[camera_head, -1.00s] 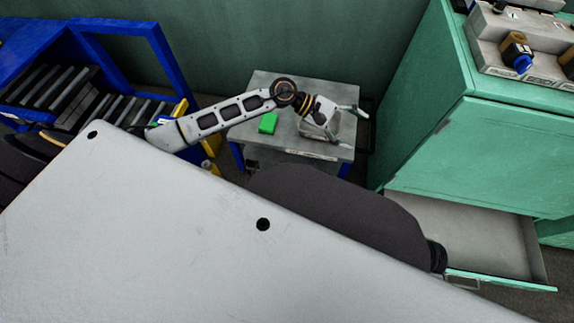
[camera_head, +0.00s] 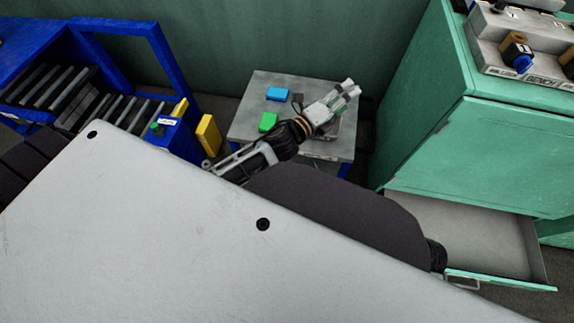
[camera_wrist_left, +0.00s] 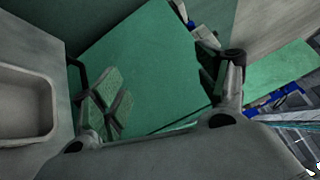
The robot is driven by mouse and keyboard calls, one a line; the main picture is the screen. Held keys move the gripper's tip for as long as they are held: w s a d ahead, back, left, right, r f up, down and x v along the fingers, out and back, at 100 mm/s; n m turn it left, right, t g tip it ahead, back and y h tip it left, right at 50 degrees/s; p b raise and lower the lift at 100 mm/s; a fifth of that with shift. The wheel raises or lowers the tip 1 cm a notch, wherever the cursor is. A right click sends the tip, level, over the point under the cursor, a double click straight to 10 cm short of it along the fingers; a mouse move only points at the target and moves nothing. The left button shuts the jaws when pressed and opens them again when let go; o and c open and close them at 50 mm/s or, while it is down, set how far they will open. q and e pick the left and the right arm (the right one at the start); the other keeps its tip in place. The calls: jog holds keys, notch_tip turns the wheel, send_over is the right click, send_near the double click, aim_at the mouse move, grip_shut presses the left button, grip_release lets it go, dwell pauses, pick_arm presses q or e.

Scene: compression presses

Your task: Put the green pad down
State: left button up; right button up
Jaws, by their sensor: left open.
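The green pad (camera_head: 268,122) lies on the grey table (camera_head: 245,125), near its left side, apart from my gripper. My left gripper (camera_head: 347,94) is above the right part of the table, to the right of the pad, with its fingers pointing up and right. In the left wrist view its two fingers (camera_wrist_left: 165,100) are spread apart with nothing held between them. The green pad is not seen in that view. My right gripper is not in view.
A blue pad (camera_head: 277,94) lies behind the green one. A grey tray (camera_wrist_left: 25,138) is on the table, partly hidden by my arm in the head view. A green cabinet (camera_head: 470,150) with an open drawer (camera_head: 470,235) stands right. A yellow block (camera_head: 208,135) stands left.

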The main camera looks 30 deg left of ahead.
pick_arm(q)
jog(key=s+a+f+n+g+y, duration=0.2)
jog(key=s+a+f+n+y, duration=0.1)
jog(key=f+n, duration=0.35)
jog(key=s+a+f+n+g+y, duration=0.35)
jog(key=f+n, duration=0.25)
jog(key=n, duration=0.2)
jog(key=s+f+n+g, duration=0.3)
jog(key=s+f+n, duration=0.1)
jog(key=s, duration=0.4)
jog(key=s+f+n+g+h, duration=0.1)
jog(key=s+f+n+g, duration=0.3)
jog(key=s, duration=0.4)
jog(key=shift+s+f+n, duration=0.35)
jog(key=shift+f+n, duration=0.3)
jog(key=shift+f, duration=0.05)
jog(key=shift+d+h, duration=0.1)
jog(key=shift+h, duration=0.15)
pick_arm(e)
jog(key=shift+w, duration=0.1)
pick_arm(q)
jog(key=shift+w+f+p, duration=0.1)
jog(key=shift+f+p, duration=0.05)
jog(key=shift+p, duration=0.6)
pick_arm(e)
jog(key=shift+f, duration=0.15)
